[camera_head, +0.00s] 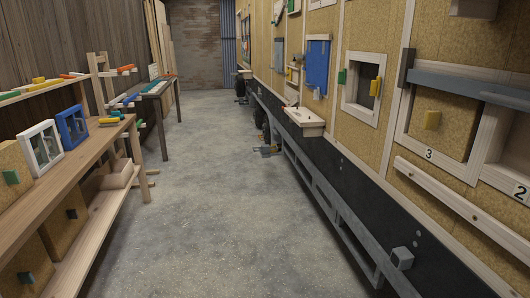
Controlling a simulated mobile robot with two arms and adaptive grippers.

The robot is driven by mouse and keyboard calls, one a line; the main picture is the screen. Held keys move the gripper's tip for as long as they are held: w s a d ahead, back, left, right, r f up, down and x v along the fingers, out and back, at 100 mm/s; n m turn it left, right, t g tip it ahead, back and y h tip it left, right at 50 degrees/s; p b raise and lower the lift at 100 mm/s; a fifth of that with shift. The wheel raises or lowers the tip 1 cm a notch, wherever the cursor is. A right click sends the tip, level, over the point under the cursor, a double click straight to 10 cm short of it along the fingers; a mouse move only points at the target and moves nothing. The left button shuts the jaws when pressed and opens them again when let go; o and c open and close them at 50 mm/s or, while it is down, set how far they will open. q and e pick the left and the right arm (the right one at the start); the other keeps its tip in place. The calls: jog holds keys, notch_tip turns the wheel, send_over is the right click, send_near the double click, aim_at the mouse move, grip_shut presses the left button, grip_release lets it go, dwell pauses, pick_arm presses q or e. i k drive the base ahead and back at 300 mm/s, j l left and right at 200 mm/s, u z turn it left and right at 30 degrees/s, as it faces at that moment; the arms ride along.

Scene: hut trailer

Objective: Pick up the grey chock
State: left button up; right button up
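A small grey block (402,258), which looks like the grey chock, is at the lower right against the black lower part of the right wall. It sits low, close to the grey rail along the wall's foot. I cannot tell whether it rests on a ledge or is fixed to the panel. Neither of my grippers is in view.
A clear concrete floor (210,200) runs down the middle. A wooden shelf unit (75,190) with small framed windows stands at left, a dark table (152,92) beyond it. A small wooden shelf (304,121) juts from the right wall. A small object (267,150) sits near the wall's foot.

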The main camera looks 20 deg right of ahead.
aim_at(265, 149)
jog(key=i+z, duration=0.45)
jog(key=i, duration=5.25)
jog(key=i+j+z, duration=0.1)
jog(key=i, duration=0.55)
jog(key=i+j+z, duration=0.1)
jog(key=i, duration=0.55)
jog(key=i+j, duration=0.2)
jog(key=i, duration=0.4)
jog(key=i+j+z, duration=0.1)
jog(key=i+z, duration=0.2)
jog(key=z, duration=0.15)
jog(key=i+j+z, duration=0.25)
jog(key=z, duration=0.2)
jog(key=i+j+z, duration=0.3)
jog(key=z, duration=0.15)
jog(key=i+j+z, duration=0.15)
jog(key=j+z, duration=0.25)
jog(key=i+j+z, duration=0.1)
jog(key=j+z, duration=0.35)
